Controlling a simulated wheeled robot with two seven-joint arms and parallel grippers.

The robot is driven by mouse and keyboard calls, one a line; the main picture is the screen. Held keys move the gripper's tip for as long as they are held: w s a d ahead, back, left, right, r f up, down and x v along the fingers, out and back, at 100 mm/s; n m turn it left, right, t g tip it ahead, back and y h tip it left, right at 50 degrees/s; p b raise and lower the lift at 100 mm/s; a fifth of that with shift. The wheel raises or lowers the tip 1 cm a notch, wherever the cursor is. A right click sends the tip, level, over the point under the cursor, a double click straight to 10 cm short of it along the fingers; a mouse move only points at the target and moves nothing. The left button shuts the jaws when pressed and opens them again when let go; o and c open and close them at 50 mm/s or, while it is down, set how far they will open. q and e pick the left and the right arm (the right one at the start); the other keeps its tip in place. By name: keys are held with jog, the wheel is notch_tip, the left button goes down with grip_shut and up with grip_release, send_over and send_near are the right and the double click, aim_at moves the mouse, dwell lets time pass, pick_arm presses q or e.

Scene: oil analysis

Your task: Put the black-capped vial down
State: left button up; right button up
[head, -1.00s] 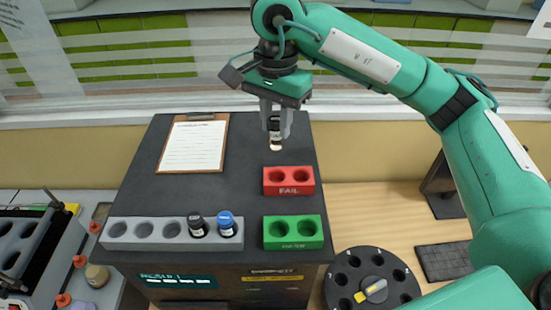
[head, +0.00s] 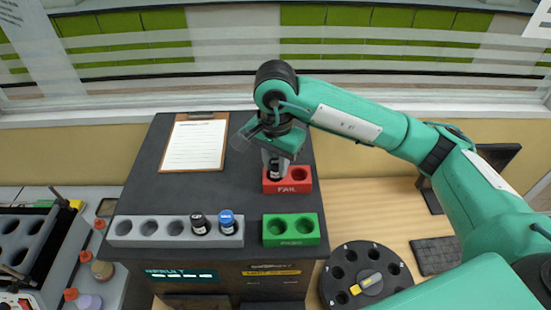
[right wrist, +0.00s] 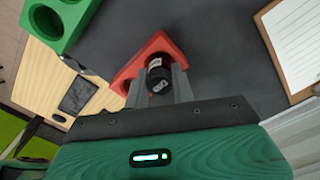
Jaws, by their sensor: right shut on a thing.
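My right gripper (head: 275,168) is shut on a dark vial with a black cap (head: 275,175). It holds the vial upright at the left hole of the red FAIL rack (head: 288,188). The vial's lower end is at that hole; how deep it sits I cannot tell. In the right wrist view the vial (right wrist: 158,78) is between the two fingers, against the red rack (right wrist: 150,46). The rack's right hole is empty. My left gripper is not in view.
A green PASS rack (head: 292,240) with two empty holes stands in front. A grey rack (head: 176,241) holds another black-capped vial (head: 200,222) and a blue-capped vial (head: 226,221). A clipboard (head: 195,146) lies behind. A round black carousel (head: 365,272) is at the lower right.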

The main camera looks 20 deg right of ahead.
aim_at(275, 161)
jog(key=shift+f+b, duration=0.2)
jog(key=shift+b, duration=0.1)
jog(key=o, duration=1)
jog(key=shift+r, duration=0.1)
jog(key=shift+r+p, duration=0.15)
jog(key=shift+p, duration=0.15)
jog(key=shift+r+b, duration=0.25)
jog(key=shift+b, duration=0.1)
notch_tip(275, 161, up, 10)
jog(key=b, duration=0.3)
jog(key=shift+f, duration=0.15)
jog(key=shift+r, duration=0.85)
